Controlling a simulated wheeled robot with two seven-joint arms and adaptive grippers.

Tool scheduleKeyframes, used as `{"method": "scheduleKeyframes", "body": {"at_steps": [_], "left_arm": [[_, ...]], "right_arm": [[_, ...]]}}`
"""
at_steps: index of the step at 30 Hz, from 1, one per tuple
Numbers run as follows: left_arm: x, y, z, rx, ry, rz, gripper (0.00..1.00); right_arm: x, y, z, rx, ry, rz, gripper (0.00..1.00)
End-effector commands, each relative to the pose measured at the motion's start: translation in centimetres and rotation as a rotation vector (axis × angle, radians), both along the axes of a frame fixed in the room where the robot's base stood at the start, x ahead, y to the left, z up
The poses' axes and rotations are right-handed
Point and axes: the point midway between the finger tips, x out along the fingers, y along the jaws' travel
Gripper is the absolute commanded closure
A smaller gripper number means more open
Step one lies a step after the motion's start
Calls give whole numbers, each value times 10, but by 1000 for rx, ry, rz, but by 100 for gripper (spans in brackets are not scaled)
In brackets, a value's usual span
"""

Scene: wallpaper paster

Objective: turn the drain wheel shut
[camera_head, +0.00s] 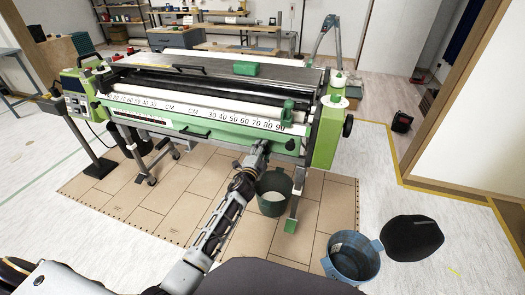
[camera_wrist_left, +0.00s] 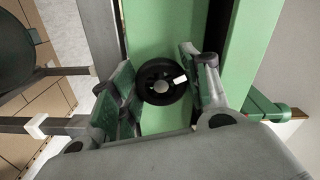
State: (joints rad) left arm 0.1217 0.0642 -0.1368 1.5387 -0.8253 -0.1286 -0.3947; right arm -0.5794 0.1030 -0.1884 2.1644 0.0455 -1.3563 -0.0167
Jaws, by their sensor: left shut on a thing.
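The drain wheel (camera_wrist_left: 151,88) is a small black round knob with a pale hub and a white mark. It shows in the left wrist view, in front of a green upright panel (camera_wrist_left: 153,30). My left gripper (camera_wrist_left: 160,84) has one finger on each side of the wheel and is shut on it. In the head view the left arm reaches forward, and my left gripper (camera_head: 262,150) is at the front of the green and white pasting machine (camera_head: 200,118), below its right half. The wheel is hidden there. My right gripper is not in view.
A dark green bucket (camera_head: 273,192) stands below the machine, close to my left arm. A blue bucket (camera_head: 352,257) stands at the right front, beside a black rounded thing (camera_head: 411,238). Brown boards (camera_head: 125,190) cover the floor. The floor to the right is mostly clear.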

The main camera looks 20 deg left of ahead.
Motion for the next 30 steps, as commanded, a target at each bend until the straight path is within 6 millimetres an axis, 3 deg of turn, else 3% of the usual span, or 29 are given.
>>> {"method": "scheduleKeyframes", "body": {"at_steps": [15,30], "left_arm": [[0,-1,1,405,-13,-1,77],[0,-1,1,489,-16,-2,77]], "right_arm": [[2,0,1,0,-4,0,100],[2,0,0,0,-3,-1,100]]}}
